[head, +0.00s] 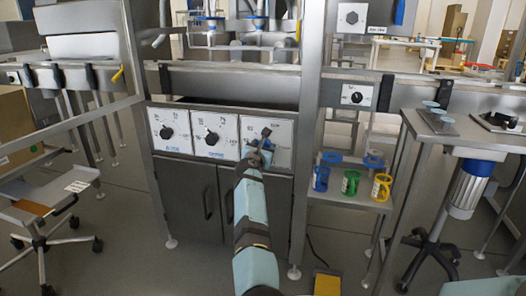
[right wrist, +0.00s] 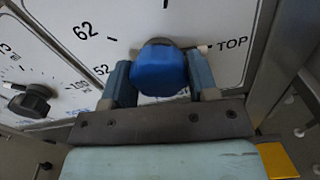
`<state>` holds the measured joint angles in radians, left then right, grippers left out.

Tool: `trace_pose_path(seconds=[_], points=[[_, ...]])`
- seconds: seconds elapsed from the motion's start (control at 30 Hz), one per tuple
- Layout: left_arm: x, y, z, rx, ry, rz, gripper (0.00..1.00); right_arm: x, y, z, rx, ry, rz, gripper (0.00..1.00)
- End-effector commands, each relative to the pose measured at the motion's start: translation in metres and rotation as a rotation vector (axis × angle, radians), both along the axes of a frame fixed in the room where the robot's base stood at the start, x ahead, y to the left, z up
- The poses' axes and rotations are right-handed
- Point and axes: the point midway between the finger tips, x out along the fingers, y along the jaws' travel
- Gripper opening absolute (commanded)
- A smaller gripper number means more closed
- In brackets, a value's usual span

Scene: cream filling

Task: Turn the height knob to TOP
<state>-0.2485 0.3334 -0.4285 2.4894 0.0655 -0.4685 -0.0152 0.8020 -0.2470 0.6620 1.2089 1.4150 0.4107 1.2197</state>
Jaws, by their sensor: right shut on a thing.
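The height knob (right wrist: 160,70) is a blue faceted knob on a white dial plate, seen close in the right wrist view. The plate bears the marks 52, 62 and TOP (right wrist: 233,43). A white-tipped pointer (right wrist: 204,47) sticks out to the right, beside the TOP mark. My right gripper (right wrist: 160,82) is shut on the knob, with one finger on each side. In the head view my right gripper (head: 262,146) is at the rightmost of three dial plates (head: 283,155), partly covering it. My left gripper is not in view.
Two other dials with black knobs (head: 167,132) (head: 211,138) sit to the left on the same machine front. A side shelf (head: 345,203) with blue, green and yellow holders stands to the right. A wheeled cart (head: 45,205) stands at the left. Grey cabinet doors (head: 200,200) are below.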

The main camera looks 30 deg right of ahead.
Motion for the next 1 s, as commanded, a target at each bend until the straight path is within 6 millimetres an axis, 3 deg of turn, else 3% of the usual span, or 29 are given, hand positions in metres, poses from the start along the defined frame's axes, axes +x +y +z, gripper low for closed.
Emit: trace_pose_path(seconds=[0.5,0.53,0.63,1.0], points=[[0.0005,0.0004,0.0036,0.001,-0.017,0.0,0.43,0.0004,-0.0003,0.0024,0.011,-0.018,0.001,0.3],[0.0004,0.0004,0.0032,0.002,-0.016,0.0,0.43,0.0004,-0.0003,0.0024,0.011,-0.017,0.001,0.58],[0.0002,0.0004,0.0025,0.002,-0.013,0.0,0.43,0.0004,-0.0003,0.002,0.011,-0.017,0.001,0.79],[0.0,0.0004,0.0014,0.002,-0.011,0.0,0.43,0.0001,0.0007,0.0006,0.012,-0.014,0.0,0.79]])
